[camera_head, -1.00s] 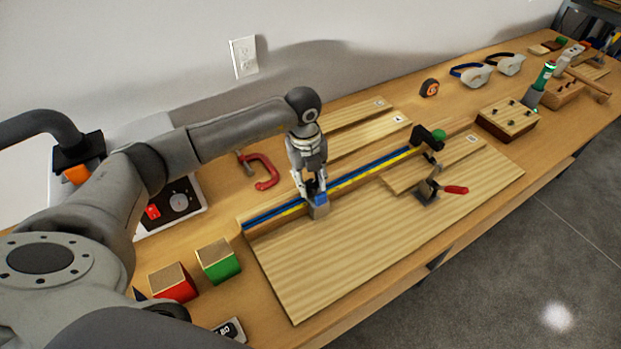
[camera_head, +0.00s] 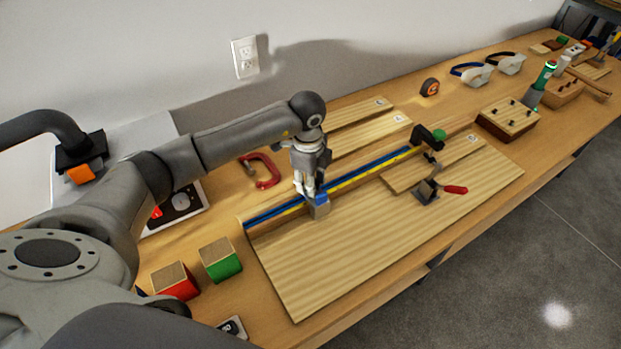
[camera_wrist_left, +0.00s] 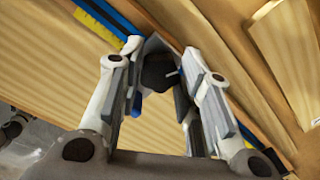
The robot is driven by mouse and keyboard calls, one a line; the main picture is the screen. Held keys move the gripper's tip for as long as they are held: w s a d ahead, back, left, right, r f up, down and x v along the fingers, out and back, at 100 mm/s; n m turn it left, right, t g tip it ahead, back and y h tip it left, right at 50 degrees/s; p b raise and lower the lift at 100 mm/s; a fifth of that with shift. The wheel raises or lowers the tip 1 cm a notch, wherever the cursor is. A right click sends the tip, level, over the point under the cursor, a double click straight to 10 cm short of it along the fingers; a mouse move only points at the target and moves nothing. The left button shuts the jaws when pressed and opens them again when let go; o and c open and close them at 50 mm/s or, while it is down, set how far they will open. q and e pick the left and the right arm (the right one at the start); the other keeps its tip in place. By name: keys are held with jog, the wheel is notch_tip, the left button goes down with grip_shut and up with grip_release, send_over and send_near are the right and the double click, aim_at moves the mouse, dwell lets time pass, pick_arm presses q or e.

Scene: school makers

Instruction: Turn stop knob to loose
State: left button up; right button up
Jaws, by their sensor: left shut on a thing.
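The stop is a grey block (camera_head: 319,209) with a blue part on the blue-and-yellow rail (camera_head: 368,170). In the left wrist view the stop's dark round knob (camera_wrist_left: 157,72), with a thin white mark on its right side, sits between the fingers of my left gripper (camera_wrist_left: 160,84). In the head view my left gripper (camera_head: 311,190) points down at the stop, shut on the knob, and its fingers hide the knob there. My right gripper is not in view.
A wooden board (camera_head: 370,235) lies in front of the rail, with a red-handled toggle clamp (camera_head: 428,190) on it. A red C-clamp (camera_head: 266,171) lies behind the rail. Red (camera_head: 175,281) and green (camera_head: 220,260) blocks stand at the near left.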

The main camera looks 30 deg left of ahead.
pick_arm(q)
jog(key=shift+n, duration=0.3)
jog(key=o, duration=1)
notch_tip(320, 180, up, 12)
jog(key=shift+s, duration=0.45)
